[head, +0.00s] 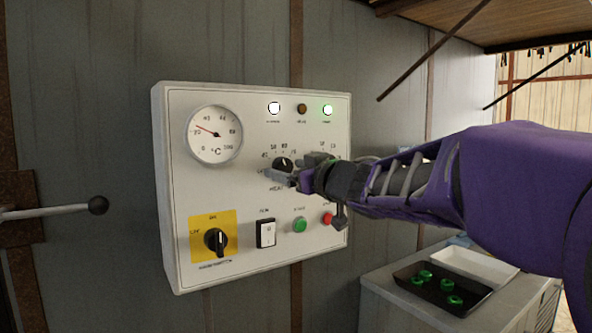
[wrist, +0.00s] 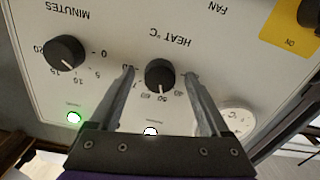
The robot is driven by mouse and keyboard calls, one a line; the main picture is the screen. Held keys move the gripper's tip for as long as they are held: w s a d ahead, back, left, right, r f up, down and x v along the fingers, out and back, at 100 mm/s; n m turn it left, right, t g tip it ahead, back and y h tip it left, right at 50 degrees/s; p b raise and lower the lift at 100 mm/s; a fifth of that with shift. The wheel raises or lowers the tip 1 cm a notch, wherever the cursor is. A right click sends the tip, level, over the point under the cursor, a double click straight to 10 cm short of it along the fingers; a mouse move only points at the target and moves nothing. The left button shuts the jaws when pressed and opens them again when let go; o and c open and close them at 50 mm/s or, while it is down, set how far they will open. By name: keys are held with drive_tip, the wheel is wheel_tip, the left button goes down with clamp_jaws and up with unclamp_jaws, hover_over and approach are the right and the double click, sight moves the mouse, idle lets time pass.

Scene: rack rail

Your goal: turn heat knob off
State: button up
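The heat knob (head: 281,163) is a black round knob on the white control panel (head: 180,180), under its ring of numbers. In the wrist view, which shows the panel upside down, the heat knob (wrist: 160,75) has its white mark toward about 50. My gripper (head: 292,176) is at the panel and partly covers the knob's surroundings in the head view. In the wrist view my gripper (wrist: 159,72) is open, with one finger on each side of the heat knob. Gaps show between the fingers and the knob; exact depth is hard to tell.
The minutes knob (wrist: 65,53) is beside the heat knob. A dial gauge (head: 214,134), fan switch (head: 265,233), green button (head: 299,225), red button (head: 327,218) and yellow-plated rotary switch (head: 215,241) share the panel. A black tray (head: 408,272) sits on the cabinet at lower right.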

clamp_jaws()
drive_tip(key=shift+n, duration=0.4)
drive_tip(key=n, duration=0.2)
drive_tip(key=shift+n, duration=0.4)
drive_tip(key=n, duration=0.4)
drive_tip(key=n+b, duration=0.1)
drive_tip(key=n, duration=0.4)
drive_tip(key=shift+b, duration=0.35)
drive_tip(key=shift+r+n+b, duration=0.1)
drive_tip(key=shift+n+b, duration=0.4)
drive_tip(key=shift+n, duration=1.1)
